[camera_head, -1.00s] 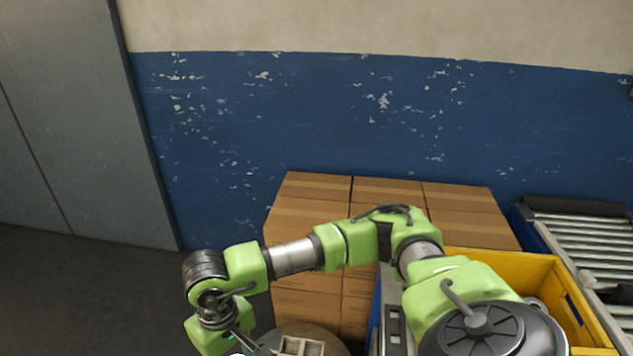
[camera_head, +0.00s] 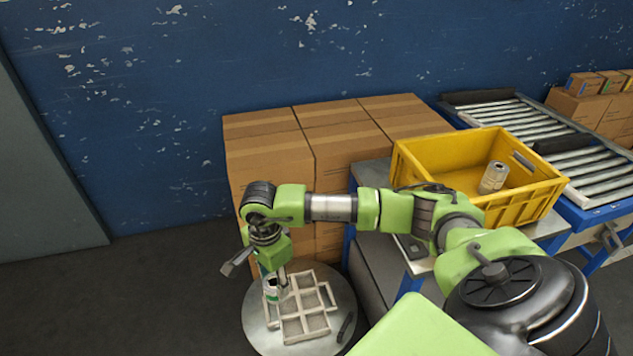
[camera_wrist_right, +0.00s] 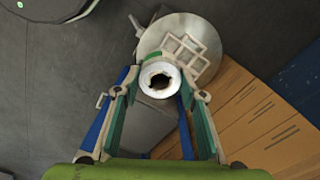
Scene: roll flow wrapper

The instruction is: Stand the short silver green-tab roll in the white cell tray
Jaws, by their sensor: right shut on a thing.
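The short silver roll (camera_head: 271,290) is held by my right gripper (camera_head: 275,279), with a touch of green showing near it. In the right wrist view the roll (camera_wrist_right: 147,76) appears end-on, a pale ring with a dark core, between the two fingers (camera_wrist_right: 160,84). The white cell tray (camera_head: 305,327) lies on a round grey table. The roll is at the tray's left back side in the head view; I cannot tell whether it touches the tray. The tray (camera_wrist_right: 187,45) also shows behind the roll in the wrist view. My left gripper is out of view.
The round table (camera_head: 262,335) has a dark item (camera_head: 346,327) at its right. Stacked cardboard boxes (camera_head: 265,150) stand behind. A yellow crate (camera_head: 440,160) at right holds another pale roll (camera_head: 493,178). A roller conveyor (camera_head: 590,175) is farther right. Floor at left is clear.

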